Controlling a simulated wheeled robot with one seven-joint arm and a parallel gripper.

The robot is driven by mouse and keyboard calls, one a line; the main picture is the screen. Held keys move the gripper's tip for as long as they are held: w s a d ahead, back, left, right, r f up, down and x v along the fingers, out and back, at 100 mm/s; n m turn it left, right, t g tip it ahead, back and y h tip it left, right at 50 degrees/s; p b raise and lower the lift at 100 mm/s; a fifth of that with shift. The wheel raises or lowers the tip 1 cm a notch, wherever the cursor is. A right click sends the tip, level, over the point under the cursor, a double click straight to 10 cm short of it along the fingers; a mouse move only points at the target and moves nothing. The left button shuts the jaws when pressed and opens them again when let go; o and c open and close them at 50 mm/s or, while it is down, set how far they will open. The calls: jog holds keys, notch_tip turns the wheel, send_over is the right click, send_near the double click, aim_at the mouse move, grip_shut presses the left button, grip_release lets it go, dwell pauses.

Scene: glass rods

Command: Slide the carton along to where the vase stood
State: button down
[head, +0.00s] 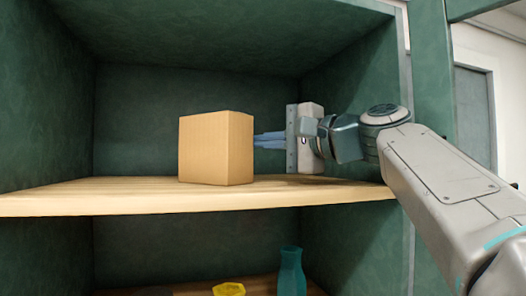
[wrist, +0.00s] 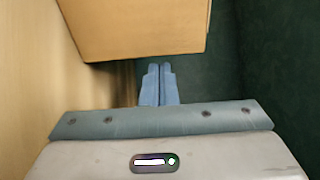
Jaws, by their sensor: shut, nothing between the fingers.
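The carton (head: 203,148), a plain tan box, stands upright on the wooden shelf (head: 90,199) in the head view. My gripper (head: 256,139) is at its right side, with the blue fingers shut together and pointing left at the carton. The fingertips are at or very near the carton's right face; I cannot tell whether they touch. In the wrist view the carton (wrist: 135,28) fills the top, and the shut fingers (wrist: 158,70) end just by its lower edge. A teal vase (head: 291,272) stands on the lower shelf, its base cut off by the frame.
Dark green cabinet walls (head: 190,95) enclose the shelf at the back and sides. The shelf is clear to the left of the carton. A yellow object (head: 229,289) and a dark item (head: 153,291) show partly on the lower shelf.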

aim_at(216, 148)
jog(key=shift+f, duration=0.55)
jog(key=shift+s+a+r, duration=0.1)
jog(key=shift+r, duration=0.05)
jog(key=shift+s+a+p, duration=0.2)
jog(key=shift+a+p, duration=0.05)
jog(key=shift+p, duration=0.05)
jog(key=s+a, duration=0.2)
jog(key=a, duration=0.1)
jog(key=s+a+b, duration=0.1)
jog(key=s+a, duration=0.4)
jog(key=a, duration=0.2)
jog(key=shift+s, duration=0.15)
jog(key=shift+d, duration=0.1)
